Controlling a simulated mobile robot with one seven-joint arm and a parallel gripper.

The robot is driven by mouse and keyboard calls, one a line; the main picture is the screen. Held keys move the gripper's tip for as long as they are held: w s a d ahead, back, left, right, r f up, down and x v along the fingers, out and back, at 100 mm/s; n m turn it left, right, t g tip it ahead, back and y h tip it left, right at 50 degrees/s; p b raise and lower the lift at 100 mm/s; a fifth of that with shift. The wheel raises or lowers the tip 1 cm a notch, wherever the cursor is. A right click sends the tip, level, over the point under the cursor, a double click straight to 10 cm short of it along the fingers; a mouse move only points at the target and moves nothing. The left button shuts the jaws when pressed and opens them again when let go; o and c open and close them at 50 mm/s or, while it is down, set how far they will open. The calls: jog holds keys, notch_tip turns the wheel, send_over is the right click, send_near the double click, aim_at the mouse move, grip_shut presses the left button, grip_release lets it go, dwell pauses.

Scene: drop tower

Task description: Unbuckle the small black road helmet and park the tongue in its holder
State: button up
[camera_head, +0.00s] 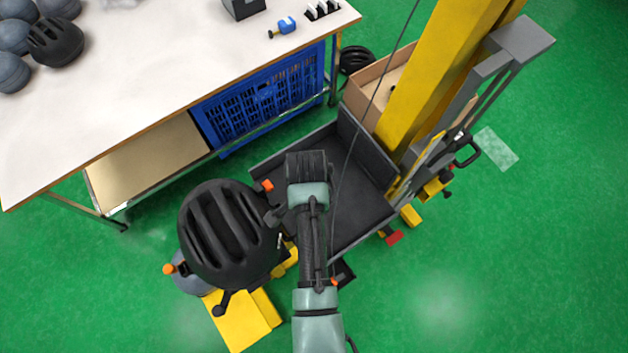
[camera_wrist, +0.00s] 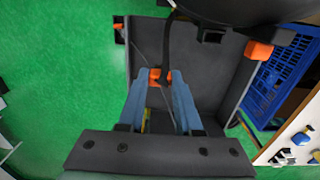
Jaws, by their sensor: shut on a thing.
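The black helmet (camera_head: 222,235), with long vents, sits on a stand left of my arm. Its dark underside (camera_wrist: 235,10) fills the top of the wrist view. A black strap (camera_wrist: 167,45) hangs down from it to a small orange buckle piece (camera_wrist: 160,76). My gripper (camera_wrist: 163,82) is shut on this piece, its two blue fingers on either side. I cannot tell whether the tongue is apart from its buckle. In the head view my arm hides the fingertips. An orange block (camera_wrist: 258,50) shows at right; I cannot tell if it is the tongue holder.
A dark grey tray (camera_head: 345,215) lies under my arm, at the foot of the yellow tower column (camera_head: 440,75). A white table (camera_head: 150,90) with several helmets stands at upper left, a blue crate (camera_head: 262,100) below it. Green floor is free at right.

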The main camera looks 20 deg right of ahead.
jog(key=w+r, duration=0.2)
jog(key=shift+w+r, duration=0.25)
jog(key=shift+w, duration=0.15)
jog(key=shift+a, duration=0.15)
jog(key=w+a, duration=0.2)
jog(key=a, duration=0.4)
jog(key=shift+w+r, duration=0.3)
jog(key=shift+r, duration=0.15)
dwell(0.6)
jog(key=shift+f, duration=0.2)
dwell(0.4)
jog(key=shift+f+b, duration=0.45)
jog(key=shift+f, duration=0.15)
jog(key=shift+s+f+b, duration=0.1)
jog(key=shift+f+b, duration=0.5)
jog(key=shift+f, duration=0.9)
dwell(2.1)
jog(key=o, duration=1)
